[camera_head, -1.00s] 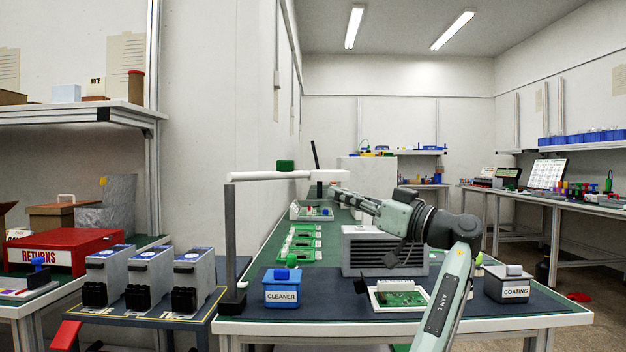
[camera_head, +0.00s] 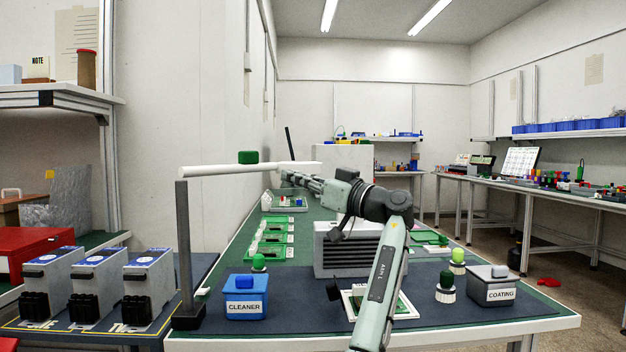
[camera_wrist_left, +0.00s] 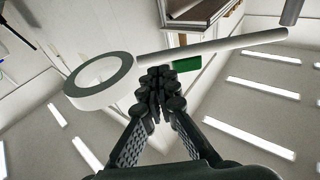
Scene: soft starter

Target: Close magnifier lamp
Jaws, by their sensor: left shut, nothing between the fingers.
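The magnifier lamp has a dark upright post (camera_head: 185,240) at the bench's left front corner and a white horizontal arm (camera_head: 230,170) with a green block (camera_head: 248,157) on it. In the left wrist view its white ring head (camera_wrist_left: 98,82) with a grey rim lies left of my fingers, with the lamp arm (camera_wrist_left: 225,47) and green block (camera_wrist_left: 187,64) beyond them. My left gripper (camera_head: 288,176) is shut and empty, just below the lamp arm in the head view; its fingertips also show in the wrist view (camera_wrist_left: 156,88). I cannot tell whether they touch the lamp. My right gripper is not in view.
Below my left arm are a grey vented box (camera_head: 335,262) and a board in a white tray (camera_head: 400,310). A blue CLEANER box (camera_head: 245,297) and a grey COATING box (camera_head: 490,287) stand near the bench front. Several grey units (camera_head: 90,285) stand at left.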

